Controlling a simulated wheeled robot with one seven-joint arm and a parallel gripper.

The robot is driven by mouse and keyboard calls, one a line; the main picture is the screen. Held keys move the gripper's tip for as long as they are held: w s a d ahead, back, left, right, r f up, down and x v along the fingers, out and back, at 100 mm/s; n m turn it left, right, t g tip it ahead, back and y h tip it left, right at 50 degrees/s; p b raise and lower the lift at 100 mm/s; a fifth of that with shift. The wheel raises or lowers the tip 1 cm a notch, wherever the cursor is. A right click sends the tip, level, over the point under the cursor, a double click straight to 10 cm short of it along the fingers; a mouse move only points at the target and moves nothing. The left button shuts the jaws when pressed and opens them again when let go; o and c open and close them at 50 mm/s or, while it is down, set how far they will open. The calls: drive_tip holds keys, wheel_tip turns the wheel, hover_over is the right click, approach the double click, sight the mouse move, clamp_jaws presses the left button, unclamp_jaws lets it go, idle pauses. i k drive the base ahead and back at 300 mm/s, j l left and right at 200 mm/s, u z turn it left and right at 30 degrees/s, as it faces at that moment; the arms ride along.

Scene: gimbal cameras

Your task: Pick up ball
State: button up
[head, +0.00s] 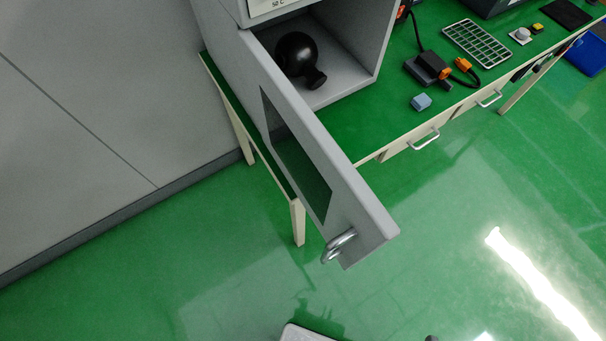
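A black ball (296,52) with a short neck-like part pointing toward the lower right rests inside a grey box-shaped cabinet (345,75) on the green-topped table. The cabinet's door (365,215) stands open, swung out past the table's edge toward the viewer, with a dark window and a metal handle (338,246). The ball is visible over the door's top edge. My gripper is not seen in the head view.
A blue-grey block (421,102), a dark device with orange connectors (430,68) and a metal grid (477,43) lie on the table right of the cabinet. Drawer handles (425,140) stick out in front. A grey wall (90,110) bounds the left.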

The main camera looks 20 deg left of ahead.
sight(297, 53)
drive_tip(key=i+l, duration=1.3)
drive_tip(key=i+l+u, duration=0.45)
drive_tip(key=i+l, duration=0.2)
drive_tip(key=l, duration=0.15)
drive_tip(key=i+l+u, duration=0.25)
drive_tip(key=l, duration=0.2)
drive_tip(key=u, duration=2.15)
drive_tip(key=i+l, duration=0.05)
